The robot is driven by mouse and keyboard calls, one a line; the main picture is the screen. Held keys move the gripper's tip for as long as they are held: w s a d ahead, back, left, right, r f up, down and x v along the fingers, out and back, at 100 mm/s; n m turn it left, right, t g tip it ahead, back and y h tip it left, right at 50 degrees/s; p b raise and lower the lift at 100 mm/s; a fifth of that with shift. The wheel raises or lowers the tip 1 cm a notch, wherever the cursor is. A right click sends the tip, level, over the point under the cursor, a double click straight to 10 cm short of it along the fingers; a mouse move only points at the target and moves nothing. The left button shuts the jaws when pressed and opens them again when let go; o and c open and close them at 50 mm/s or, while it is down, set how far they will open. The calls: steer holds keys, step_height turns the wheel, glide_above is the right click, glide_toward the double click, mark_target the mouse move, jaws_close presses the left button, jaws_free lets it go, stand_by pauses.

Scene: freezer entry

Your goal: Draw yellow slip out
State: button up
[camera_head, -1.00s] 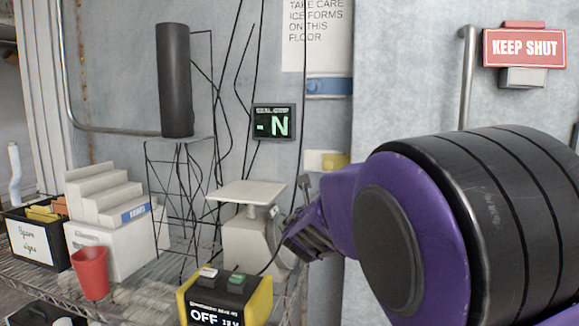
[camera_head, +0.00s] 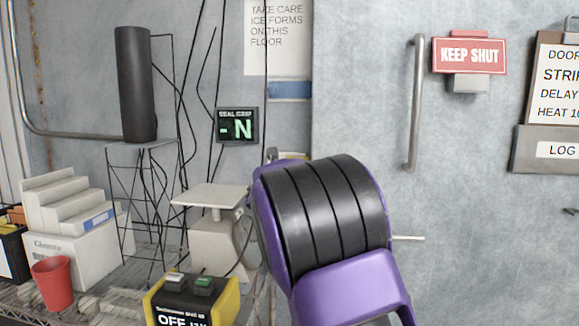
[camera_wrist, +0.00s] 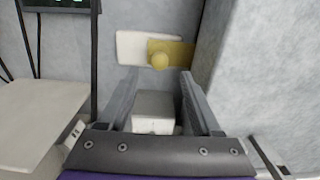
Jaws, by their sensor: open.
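The yellow slip (camera_wrist: 180,50) is a flat strip with a round yellow knob (camera_wrist: 160,61). In the wrist view it lies against a white plate (camera_wrist: 133,48) on the grey wall. My gripper (camera_wrist: 160,77) is open and empty, its two grey fingers pointing at the slip. The knob shows between and just beyond the fingertips, apart from both. How far ahead it is I cannot tell. In the head view only the top edge of the plate and slip shows above my purple and black arm, which hides my gripper.
A scale with a flat pan (camera_head: 212,196) stands left of my arm; its pan also shows in the wrist view (camera_wrist: 40,115). A black and yellow box (camera_head: 190,303) sits in front. A metal handle (camera_head: 413,105) is on the door at right. A pale block (camera_wrist: 154,112) lies below the fingers.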

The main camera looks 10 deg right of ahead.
steer(key=p+x, duration=0.1)
steer(key=x, duration=0.5)
steer(key=shift+w+p, duration=0.3)
steer(key=shift+w, duration=0.1)
steer(key=shift+d, duration=0.1)
jaws_close()
stand_by(1.0)
